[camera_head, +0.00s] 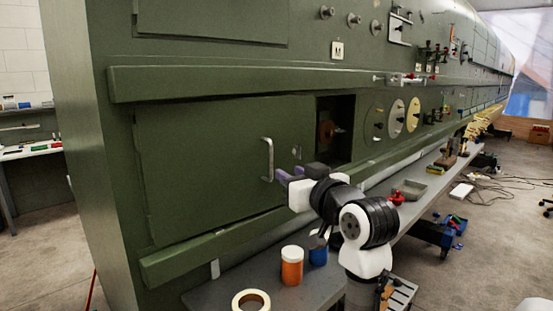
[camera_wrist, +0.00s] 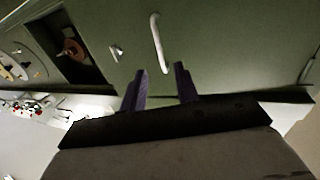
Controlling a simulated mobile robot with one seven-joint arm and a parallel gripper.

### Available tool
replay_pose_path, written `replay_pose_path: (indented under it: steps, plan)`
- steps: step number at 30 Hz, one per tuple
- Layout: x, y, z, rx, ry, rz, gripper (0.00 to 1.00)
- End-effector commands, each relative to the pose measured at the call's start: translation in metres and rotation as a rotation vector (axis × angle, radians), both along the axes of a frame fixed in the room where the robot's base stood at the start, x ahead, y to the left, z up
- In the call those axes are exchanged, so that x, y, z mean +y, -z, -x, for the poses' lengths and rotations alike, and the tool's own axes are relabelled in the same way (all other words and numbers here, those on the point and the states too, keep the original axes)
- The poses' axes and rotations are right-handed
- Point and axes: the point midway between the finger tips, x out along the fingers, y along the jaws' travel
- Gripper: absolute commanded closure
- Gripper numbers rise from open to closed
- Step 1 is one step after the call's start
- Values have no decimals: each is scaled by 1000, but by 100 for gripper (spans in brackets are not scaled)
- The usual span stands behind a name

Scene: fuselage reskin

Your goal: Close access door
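The access door (camera_head: 205,165) is a large green panel on the green fuselage side, with a white bar handle (camera_head: 267,159). A dark opening (camera_head: 345,118) shows just right of the door in the head view, with an orange-brown part inside. In the wrist view the opening (camera_wrist: 88,62) lies left of the door (camera_wrist: 225,45). My gripper (camera_head: 298,174) is right of and a little below the handle in the head view. In the wrist view my gripper (camera_wrist: 160,69) has its two purple fingers apart and empty. The handle (camera_wrist: 157,38) shows between and beyond the fingertips; contact cannot be told.
Green rails (camera_head: 240,82) run above and below the door. A small latch-like fitting (camera_wrist: 116,51) sits on the surface near the handle. Below, a grey bench holds an orange jar (camera_head: 292,266), a blue jar (camera_head: 318,252) and a tape roll (camera_head: 251,300).

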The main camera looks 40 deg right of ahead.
Motion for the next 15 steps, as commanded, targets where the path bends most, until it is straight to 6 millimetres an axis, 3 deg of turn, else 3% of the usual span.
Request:
replay_pose_path:
  steps: [6, 15]
  plan:
    - [-10, -3, -45, 2, -2, -4, 69]
    - [-17, -1, -77, 1, 0, -1, 69]
